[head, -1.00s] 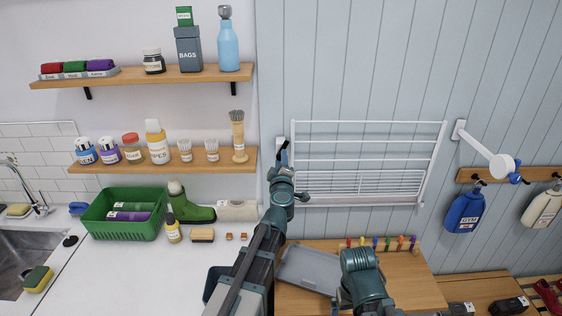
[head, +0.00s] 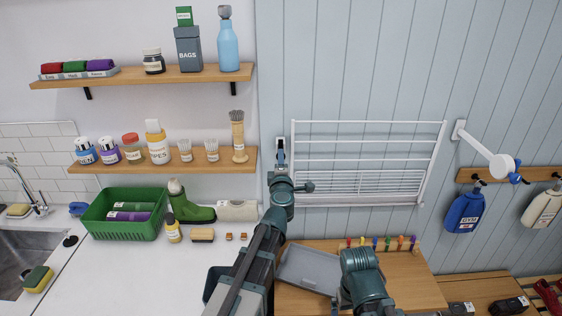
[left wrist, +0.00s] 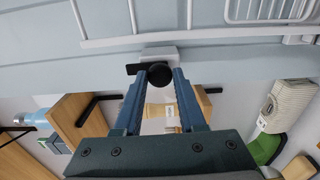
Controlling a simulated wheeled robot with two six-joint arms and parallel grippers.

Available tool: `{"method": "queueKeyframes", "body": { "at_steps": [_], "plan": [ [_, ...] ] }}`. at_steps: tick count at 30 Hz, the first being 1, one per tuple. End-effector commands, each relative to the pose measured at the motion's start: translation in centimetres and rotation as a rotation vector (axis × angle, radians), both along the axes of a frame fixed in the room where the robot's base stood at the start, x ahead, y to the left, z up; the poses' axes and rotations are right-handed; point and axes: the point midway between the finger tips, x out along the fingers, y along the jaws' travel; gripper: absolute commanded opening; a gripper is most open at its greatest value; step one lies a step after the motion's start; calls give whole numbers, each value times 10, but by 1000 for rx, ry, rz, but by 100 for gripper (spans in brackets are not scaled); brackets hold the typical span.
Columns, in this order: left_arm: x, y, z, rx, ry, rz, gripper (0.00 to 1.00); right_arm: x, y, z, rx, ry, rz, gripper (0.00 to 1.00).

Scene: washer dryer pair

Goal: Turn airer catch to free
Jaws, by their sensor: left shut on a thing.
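The white wall airer (head: 368,160) is folded flat against the blue panelled wall; its rails show at the top of the left wrist view (left wrist: 200,35). Its catch (left wrist: 159,73) is a round black knob with a short dark lever on a white plate, beside the airer's left side. In the left wrist view the lever points left, which is up in the head view. My left gripper (head: 281,160) is shut on the knob, one finger on each side (left wrist: 159,80). In the head view the gripper mostly hides the knob.
Two wooden shelves (head: 165,158) with bottles and jars end just left of my left gripper. A green basket (head: 123,230) and boot stand on the counter below. A grey tray (head: 308,270) lies on the wooden bench. A swing arm (head: 485,150) is right of the airer.

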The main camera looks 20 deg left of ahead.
Motion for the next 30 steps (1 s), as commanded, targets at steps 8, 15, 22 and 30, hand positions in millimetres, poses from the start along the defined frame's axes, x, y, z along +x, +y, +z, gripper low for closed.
{"method": "queueKeyframes", "body": {
  "at_steps": [8, 15, 22, 30],
  "plan": [
    [-1, 0, -1, -5, 0, 0, 0, 0, 0, 0, 0, 0, 0, 100],
    [-1, 0, -1, -3, 0, 0, 68, 0, 0, -1, 0, 0, 0, 100],
    [-1, 0, 0, -2, -1, 0, 68, 0, 0, 0, 0, 0, 0, 100],
    [-8, 2, 0, -2, -1, 0, 68, 0, 0, 0, 0, 0, 0, 100]
  ]
}}
